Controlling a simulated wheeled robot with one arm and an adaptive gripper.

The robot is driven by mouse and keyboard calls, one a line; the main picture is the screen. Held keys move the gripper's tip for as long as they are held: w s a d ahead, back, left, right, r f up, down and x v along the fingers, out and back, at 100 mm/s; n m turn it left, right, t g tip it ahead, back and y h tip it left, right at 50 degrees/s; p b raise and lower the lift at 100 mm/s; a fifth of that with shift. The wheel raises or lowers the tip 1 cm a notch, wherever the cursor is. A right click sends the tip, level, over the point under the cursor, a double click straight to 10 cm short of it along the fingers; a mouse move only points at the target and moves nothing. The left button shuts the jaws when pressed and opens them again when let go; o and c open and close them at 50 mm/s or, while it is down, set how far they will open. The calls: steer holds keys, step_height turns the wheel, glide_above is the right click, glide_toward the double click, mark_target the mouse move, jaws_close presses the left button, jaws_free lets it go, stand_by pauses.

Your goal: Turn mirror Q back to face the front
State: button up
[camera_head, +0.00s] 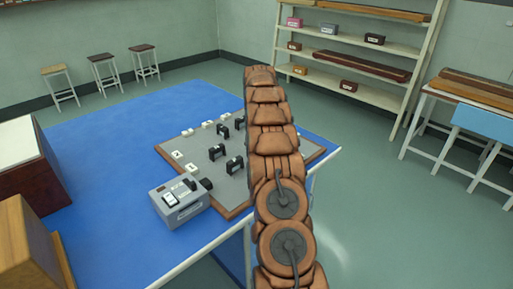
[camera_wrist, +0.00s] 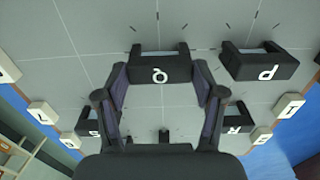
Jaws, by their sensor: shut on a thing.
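Mirror Q (camera_wrist: 160,72) is a black block with a white letter Q, standing on the grey board in the wrist view. Its lettered side faces the camera and looks about square to the picture. In the head view my arm hides the gripper, and I cannot tell which mirror there is Q. The grey board (camera_head: 192,152) with several black mirrors lies on the blue table.
Mirror P (camera_wrist: 262,70) stands close to the right of Q. Mirror R (camera_wrist: 233,122) and another lettered mirror (camera_wrist: 95,125) stand nearer the wrist. White label tiles (camera_wrist: 43,112) line the board's edge. A grey instrument box (camera_head: 180,204) sits at the board's near corner.

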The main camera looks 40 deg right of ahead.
steer(key=shift+f, duration=0.1)
stand_by(0.3)
steer(key=o, duration=1.1)
steer(key=shift+o, duration=0.2)
step_height(320, 180, up, 6)
steer(key=shift+r, duration=0.85)
steer(key=shift+a, duration=0.15)
